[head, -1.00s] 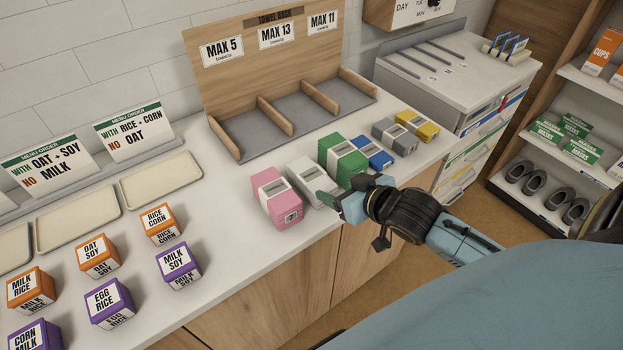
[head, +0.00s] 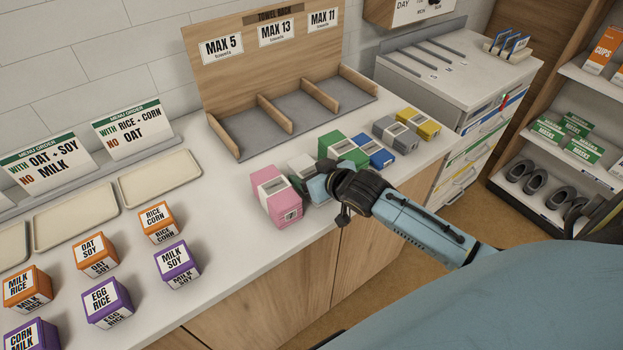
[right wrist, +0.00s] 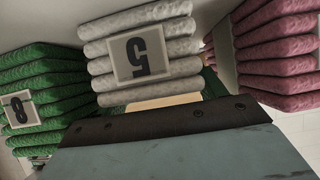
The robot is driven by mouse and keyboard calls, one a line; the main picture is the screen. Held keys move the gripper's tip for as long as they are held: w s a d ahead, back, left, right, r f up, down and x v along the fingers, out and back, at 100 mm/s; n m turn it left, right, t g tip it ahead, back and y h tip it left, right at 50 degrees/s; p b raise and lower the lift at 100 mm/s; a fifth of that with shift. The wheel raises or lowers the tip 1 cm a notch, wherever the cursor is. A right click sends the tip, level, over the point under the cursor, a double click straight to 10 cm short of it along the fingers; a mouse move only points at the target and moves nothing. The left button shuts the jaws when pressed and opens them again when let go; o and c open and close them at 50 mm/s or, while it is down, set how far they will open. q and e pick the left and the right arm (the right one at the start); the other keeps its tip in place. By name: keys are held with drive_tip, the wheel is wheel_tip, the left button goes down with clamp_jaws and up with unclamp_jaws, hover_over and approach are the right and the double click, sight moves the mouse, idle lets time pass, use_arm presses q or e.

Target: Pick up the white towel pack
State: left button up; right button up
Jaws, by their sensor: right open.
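The white towel pack (head: 300,168) stands on the counter between the pink pack (head: 276,196) and the green pack (head: 343,149). Its near end is hidden by my right gripper (head: 314,186) in the head view. In the right wrist view the white pack (right wrist: 139,62) shows folded layers and a label reading 5, close ahead of the gripper body. The green pack (right wrist: 40,95) is to its left there and the pink pack (right wrist: 278,55) to its right. My right gripper is open at the near end of the white pack; contact cannot be told. My left gripper is not visible.
Blue (head: 375,152), grey (head: 394,134) and yellow (head: 420,125) packs stand to the right. The empty three-bay towel rack (head: 236,157) is behind. Several orange and purple boxes and cream trays (head: 160,180) are on the left.

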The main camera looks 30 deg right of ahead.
drive_tip(key=c, duration=0.8)
